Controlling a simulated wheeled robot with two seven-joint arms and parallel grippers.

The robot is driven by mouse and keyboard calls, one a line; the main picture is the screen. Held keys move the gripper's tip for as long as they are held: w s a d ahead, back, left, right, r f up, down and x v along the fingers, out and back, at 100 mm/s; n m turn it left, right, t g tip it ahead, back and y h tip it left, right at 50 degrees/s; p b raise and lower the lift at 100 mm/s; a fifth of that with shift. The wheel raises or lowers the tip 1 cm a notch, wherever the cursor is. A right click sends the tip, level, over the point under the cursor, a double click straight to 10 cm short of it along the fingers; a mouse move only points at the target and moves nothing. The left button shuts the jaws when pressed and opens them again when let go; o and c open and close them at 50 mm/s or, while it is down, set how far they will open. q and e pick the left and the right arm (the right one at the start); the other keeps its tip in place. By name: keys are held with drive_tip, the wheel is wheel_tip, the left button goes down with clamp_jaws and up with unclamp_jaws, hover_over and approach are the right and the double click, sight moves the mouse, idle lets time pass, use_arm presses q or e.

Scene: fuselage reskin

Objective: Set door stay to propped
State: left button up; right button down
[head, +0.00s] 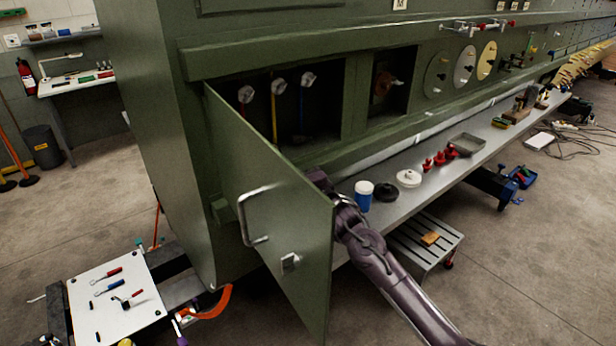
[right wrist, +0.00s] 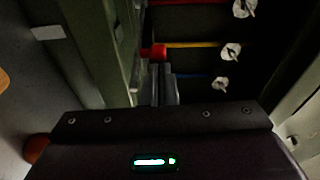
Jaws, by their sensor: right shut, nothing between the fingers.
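The green door (head: 270,205) stands swung open from the bay, with a bar handle (head: 250,222) and a small latch (head: 290,263) on its outer face. In the head view my right arm reaches behind the door, and the door hides its fingers. In the right wrist view my right gripper (right wrist: 160,88) is shut and empty. A red knob or tip (right wrist: 158,52) is just ahead of its fingertips, beside the green door's inner side (right wrist: 95,50). It may belong to the door stay; I cannot tell its setting, nor whether the fingers touch it. My left gripper is not in view.
Inside the bay are red, yellow and blue lines with pale valve knobs (head: 278,86). The grey ledge (head: 460,165) below carries a blue jar (head: 363,196), round lids and red parts. A step stool (head: 425,245) stands under it. A tool-covered board (head: 115,298) is at lower left.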

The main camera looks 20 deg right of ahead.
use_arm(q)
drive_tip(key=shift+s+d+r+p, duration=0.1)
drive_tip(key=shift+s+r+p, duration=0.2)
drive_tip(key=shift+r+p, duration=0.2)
use_arm(e)
drive_tip(key=shift+s+a, duration=0.4)
drive_tip(key=shift+a, duration=0.35)
drive_tip(key=shift+s+a, duration=0.45)
drive_tip(key=shift+a, duration=0.35)
drive_tip(key=shift+s+a, duration=0.4)
drive_tip(key=shift+a, duration=0.35)
